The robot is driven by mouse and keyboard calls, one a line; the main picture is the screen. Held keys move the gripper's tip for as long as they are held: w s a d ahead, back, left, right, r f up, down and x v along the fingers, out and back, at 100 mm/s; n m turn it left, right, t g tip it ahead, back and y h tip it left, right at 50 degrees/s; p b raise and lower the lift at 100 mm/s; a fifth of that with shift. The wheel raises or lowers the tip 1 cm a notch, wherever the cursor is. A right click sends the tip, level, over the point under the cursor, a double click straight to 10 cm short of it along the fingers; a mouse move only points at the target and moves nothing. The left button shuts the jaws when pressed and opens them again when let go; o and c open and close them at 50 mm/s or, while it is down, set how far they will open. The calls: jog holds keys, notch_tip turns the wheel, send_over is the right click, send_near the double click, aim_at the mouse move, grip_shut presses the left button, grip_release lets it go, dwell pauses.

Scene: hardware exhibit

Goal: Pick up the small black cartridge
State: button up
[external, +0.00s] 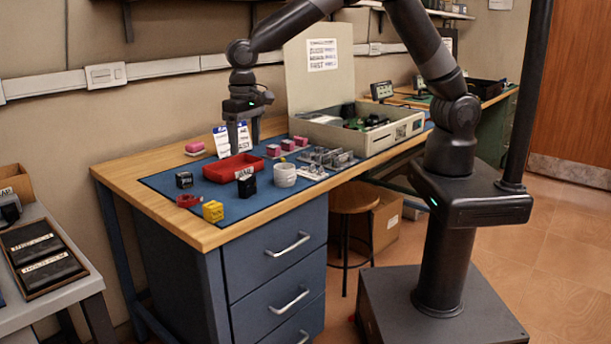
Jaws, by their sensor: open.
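My gripper (243,143) hangs above the back of the blue mat (160,184), behind and above the red tray (214,170). Its fingers point down, open, with nothing seen between them. A small black block (184,180) with a pale marking sits on the mat left of the red tray. Another small black item (247,187) stands at the tray's front right, with a white label above it. I cannot tell for sure which of the two is the cartridge. Both are apart from my gripper, nearer the front edge of the desk.
A yellow block (213,211), a red ring-like item (188,200) and a white cup (285,175) stand near the front. Pink blocks and grey metal parts (328,157) lie to the right. A large open case (375,139) stands behind them. White cards stand behind the tray.

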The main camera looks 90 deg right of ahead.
send_over(247, 177)
jog(key=f, duration=0.5)
jog(key=shift+a+f, duration=0.25)
jog(key=shift+f, duration=0.05)
jog(key=f, duration=0.5)
jog(key=shift+d+f, duration=0.2)
jog(key=shift+f, duration=0.15)
jog(key=c, duration=0.8)
jog(key=shift+r, duration=0.15)
